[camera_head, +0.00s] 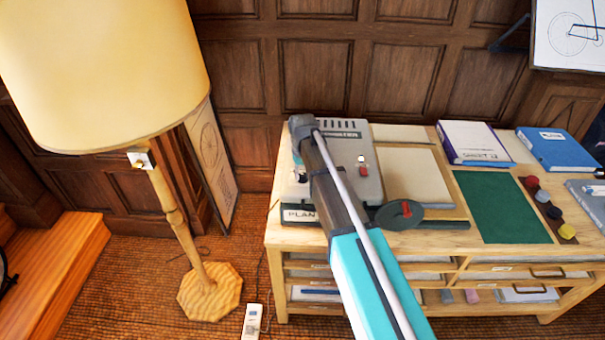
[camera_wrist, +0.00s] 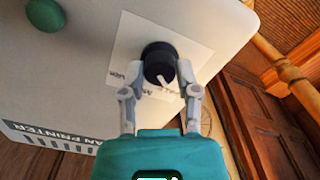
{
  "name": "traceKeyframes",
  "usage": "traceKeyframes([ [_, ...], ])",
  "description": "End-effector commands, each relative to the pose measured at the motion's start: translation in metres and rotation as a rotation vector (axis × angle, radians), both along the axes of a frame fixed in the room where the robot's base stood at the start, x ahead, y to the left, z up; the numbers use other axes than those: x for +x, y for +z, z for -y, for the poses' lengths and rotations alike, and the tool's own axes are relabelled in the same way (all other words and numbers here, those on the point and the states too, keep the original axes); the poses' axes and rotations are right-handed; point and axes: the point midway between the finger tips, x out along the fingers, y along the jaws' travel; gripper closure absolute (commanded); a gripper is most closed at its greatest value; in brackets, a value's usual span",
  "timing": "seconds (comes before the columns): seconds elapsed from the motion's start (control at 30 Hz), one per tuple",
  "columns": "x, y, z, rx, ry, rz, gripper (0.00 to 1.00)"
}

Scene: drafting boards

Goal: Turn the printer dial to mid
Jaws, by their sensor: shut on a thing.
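The plan printer (camera_head: 347,155) is a grey box on the left end of the wooden table. My arm crosses in front of it in the head view and hides its left part; I cannot make out the dial there. In the wrist view the dial (camera_wrist: 158,60) is a round black knob with a white pointer mark, on a white label (camera_wrist: 120,55) on the printer's pale face. The label's lettering is partly covered and too small to read surely. My gripper (camera_wrist: 160,76) is shut on the dial, one finger on each side of it.
A green button (camera_wrist: 45,15) sits on the same printer face, away from my fingers. The floor lamp (camera_head: 190,230) stands left of the table (camera_head: 440,238).

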Motion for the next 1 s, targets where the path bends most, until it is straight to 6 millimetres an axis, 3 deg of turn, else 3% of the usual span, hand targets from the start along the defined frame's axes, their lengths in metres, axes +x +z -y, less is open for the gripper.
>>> traceKeyframes([
  [0.47,-0.0002,-0.0002,0.0001,0.0,-0.157,-0.001,1.0],
  [1.0,-0.0004,-0.0002,0.0,0.0,-0.616,-0.001,1.0],
])
